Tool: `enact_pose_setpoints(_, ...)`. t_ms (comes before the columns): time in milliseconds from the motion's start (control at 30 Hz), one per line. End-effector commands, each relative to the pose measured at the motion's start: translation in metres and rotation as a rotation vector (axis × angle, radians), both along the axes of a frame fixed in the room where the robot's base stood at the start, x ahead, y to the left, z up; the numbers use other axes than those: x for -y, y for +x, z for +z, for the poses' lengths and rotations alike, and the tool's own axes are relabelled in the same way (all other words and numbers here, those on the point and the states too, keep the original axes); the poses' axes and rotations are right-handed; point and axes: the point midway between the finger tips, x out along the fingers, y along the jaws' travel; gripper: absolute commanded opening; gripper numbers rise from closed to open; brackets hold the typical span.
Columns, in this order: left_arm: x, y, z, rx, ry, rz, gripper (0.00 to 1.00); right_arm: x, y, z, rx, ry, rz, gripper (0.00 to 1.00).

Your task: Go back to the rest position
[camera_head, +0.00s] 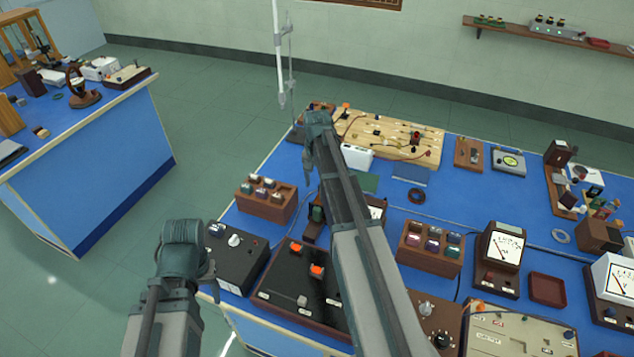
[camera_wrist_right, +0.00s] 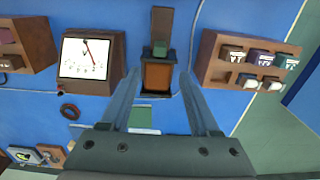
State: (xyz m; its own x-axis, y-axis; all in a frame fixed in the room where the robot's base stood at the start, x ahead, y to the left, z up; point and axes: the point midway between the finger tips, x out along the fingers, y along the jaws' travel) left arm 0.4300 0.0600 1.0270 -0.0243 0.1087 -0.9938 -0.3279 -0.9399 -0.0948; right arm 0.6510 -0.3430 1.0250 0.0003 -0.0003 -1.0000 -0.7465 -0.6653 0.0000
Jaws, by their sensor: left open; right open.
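My right gripper (camera_head: 308,172) hangs jaws-down over the blue bench, near a small brown stand. In the right wrist view its two fingers (camera_wrist_right: 160,76) are open with nothing held between them. The brown stand (camera_wrist_right: 158,76) with a dark green block (camera_wrist_right: 160,48) shows beyond and between the fingertips, apart from them as far as I can tell. In the head view my right forearm partly hides this stand (camera_head: 314,231). My left gripper (camera_head: 215,284) is low at the left, beside the black control box (camera_head: 236,257); its jaws are small and partly hidden, and I see nothing held.
A wooden rack with several capped samples (camera_head: 266,203) stands left of the right arm; another rack (camera_head: 430,246) stands right of it. A tall thin stand (camera_head: 281,60) rises behind. Dial meters (camera_head: 502,252) crowd the right. Floor (camera_head: 120,290) is free left of the bench.

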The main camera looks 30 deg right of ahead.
Motion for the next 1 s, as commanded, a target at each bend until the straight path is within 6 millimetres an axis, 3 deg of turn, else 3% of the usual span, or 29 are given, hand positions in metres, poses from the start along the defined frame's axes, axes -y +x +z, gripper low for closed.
enact_pose_setpoints(100,0.0,0.0,0.01,0.0,0.0,0.0,0.57,0.0,0.0,0.01,0.0,0.0,0.0,0.62)
enact_pose_setpoints(667,0.0,0.0,0.008,0.0,0.0,0.0,0.57,-0.006,-0.002,0.008,-0.001,-0.001,0.015,0.62)
enact_pose_setpoints(767,0.0,0.0,0.004,0.0,0.0,0.0,0.57,-0.036,-0.015,0.004,-0.007,-0.005,0.096,0.62)
enact_pose_setpoints(867,0.0,0.0,-0.002,0.0,0.0,0.0,0.57,-0.091,-0.042,-0.002,-0.017,-0.015,0.26,0.62)
enact_pose_setpoints(1000,0.0,0.0,-0.011,0.0,0.0,0.0,0.57,-0.174,-0.097,-0.011,-0.038,-0.036,0.561,0.62)
